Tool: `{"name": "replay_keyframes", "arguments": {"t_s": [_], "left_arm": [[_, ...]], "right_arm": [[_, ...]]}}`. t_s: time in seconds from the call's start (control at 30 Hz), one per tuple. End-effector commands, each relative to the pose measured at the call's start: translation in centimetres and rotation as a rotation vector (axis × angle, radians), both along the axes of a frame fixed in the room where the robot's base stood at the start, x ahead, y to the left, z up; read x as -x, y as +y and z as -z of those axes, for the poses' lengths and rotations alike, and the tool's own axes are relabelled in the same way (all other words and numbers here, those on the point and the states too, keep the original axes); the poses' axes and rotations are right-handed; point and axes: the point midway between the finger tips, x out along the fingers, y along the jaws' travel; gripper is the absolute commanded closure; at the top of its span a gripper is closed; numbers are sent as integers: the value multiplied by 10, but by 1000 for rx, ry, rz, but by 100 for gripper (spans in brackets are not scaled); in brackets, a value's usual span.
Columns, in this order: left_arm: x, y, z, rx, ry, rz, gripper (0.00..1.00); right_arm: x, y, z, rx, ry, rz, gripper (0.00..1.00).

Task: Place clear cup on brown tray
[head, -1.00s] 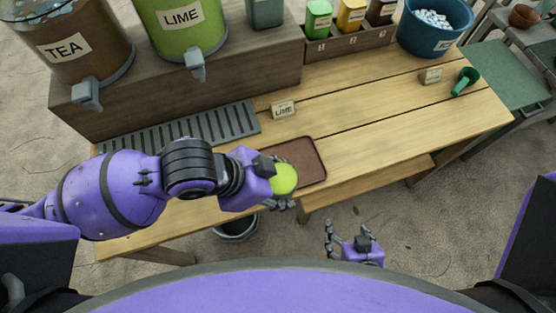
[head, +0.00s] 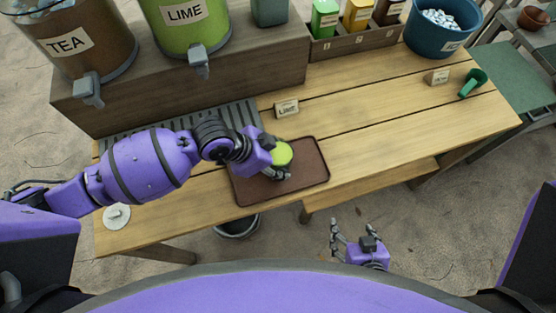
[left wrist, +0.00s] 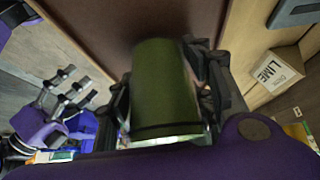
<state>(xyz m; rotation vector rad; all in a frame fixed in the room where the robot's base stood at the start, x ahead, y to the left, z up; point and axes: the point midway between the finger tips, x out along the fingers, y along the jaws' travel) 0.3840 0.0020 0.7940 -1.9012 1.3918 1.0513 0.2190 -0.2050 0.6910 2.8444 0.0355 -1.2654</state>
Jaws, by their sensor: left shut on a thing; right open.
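The clear cup (head: 282,152) holds green liquid and looks upright. My left gripper (head: 280,173) is shut on it. The cup and gripper are over the brown tray (head: 312,182), toward its upper middle. I cannot tell whether the cup's base touches the tray. In the left wrist view the cup (left wrist: 165,85) sits between the left fingers, dark green, with the tray surface (left wrist: 105,25) beyond it. My right gripper (head: 348,233) is open and empty, in front of the table's near edge.
A LIME card (head: 287,108) stands just behind the tray. The grey drip grate (head: 243,116) lies left of it, below the tea dispenser (head: 72,45) and lime dispenser (head: 185,30). A white disc (head: 117,216) lies at the table's left.

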Motion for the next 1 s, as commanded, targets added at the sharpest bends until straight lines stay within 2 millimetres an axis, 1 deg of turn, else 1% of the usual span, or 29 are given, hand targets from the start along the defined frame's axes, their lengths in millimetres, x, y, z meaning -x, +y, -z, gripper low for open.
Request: {"name": "replay_keyframes", "arguments": {"t_s": [0.17, 0.3, 0.33, 0.47, 0.5, 0.8, 0.9, 1.0], "left_arm": [[0, -1, -1, 2, -2, 0, 97], [0, -1, 2, 3, -1, 1, 97], [0, 0, 3, 1, 0, 1, 51], [0, 0, 2, 1, -1, 1, 34], [0, 0, 2, 1, -1, 1, 32], [0, 0, 1, 1, -1, 1, 32], [0, 3, -6, 0, -3, 1, 32], [2, 11, -19, 0, -4, 1, 32]], "right_arm": [[2, 0, 1, -1, 4, 0, 30], [3, 1, 3, -3, 7, 1, 30], [3, 2, 3, -4, 7, 2, 30], [2, 4, 2, -8, 5, 6, 30], [2, 5, 2, -9, 5, 8, 30], [-1, 7, 0, -14, -2, 11, 30], [-2, 6, -2, -13, -4, 10, 30], [-3, 6, -3, -12, -6, 7, 30]]}}
